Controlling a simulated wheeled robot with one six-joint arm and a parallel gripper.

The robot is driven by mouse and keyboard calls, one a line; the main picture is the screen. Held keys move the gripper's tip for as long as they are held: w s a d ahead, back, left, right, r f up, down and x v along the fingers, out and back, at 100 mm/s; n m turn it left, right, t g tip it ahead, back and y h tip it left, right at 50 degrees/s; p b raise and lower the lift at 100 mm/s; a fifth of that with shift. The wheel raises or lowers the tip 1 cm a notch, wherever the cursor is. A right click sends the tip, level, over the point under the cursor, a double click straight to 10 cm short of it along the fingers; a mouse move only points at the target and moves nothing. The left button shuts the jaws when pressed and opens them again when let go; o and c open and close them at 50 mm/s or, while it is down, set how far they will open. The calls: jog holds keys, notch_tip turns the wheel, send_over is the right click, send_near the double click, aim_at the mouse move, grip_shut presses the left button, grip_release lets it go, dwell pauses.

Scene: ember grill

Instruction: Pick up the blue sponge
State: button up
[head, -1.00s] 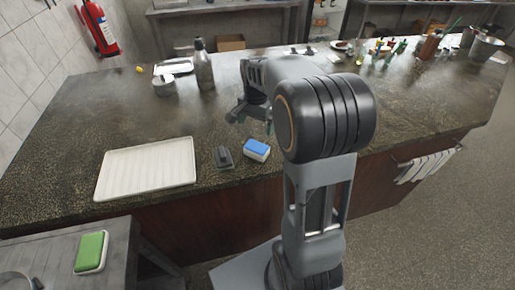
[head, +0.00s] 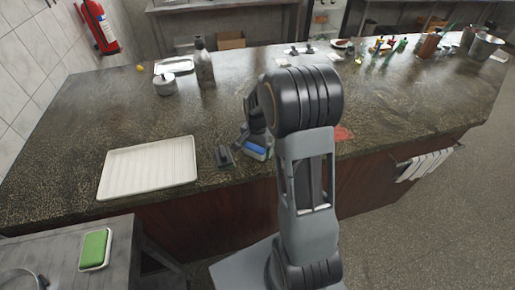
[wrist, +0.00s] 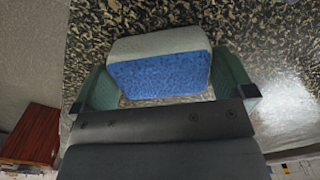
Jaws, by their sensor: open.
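The blue sponge (wrist: 160,75) has a blue face and a whitish body and lies on the dark speckled counter (head: 90,130). In the head view the sponge (head: 256,150) is near the counter's front edge, partly hidden by my arm. My gripper (wrist: 160,84) is open, with one greenish finger on each side of the sponge in the wrist view. The right finger looks very close to the sponge's end; I cannot tell whether either finger touches it.
A white ribbed tray (head: 148,168) is farther left. A green sponge (head: 94,248) lies on the lower side table. A red flat item (head: 343,133) lies right of my arm. Bottle (head: 204,65) and pot (head: 165,84) stand behind.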

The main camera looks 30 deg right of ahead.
jog(key=shift+f, duration=0.15)
jog(key=c, duration=0.6)
jog(key=shift+r, duration=0.2)
jog(key=shift+c, duration=0.2)
jog(key=shift+r, duration=0.3)
notch_tip(320, 180, up, 3)
jog(key=shift+s+d+f+b, duration=0.1)
jog(key=shift+s+f+b, duration=0.1)
jog(key=shift+b, duration=0.45)
jog(key=s+d+r+b, duration=0.1)
jog(key=s+d+r, duration=0.1)
jog(key=s+r, duration=0.2)
jog(key=s+d+r+b, duration=0.1)
jog(key=s+d+r, duration=0.2)
jog(key=s+r, duration=0.2)
jog(key=s, duration=0.3)
jog(key=shift+s+d+r, duration=0.2)
jog(key=shift+d+r, duration=0.05)
jog(key=shift+d, duration=0.05)
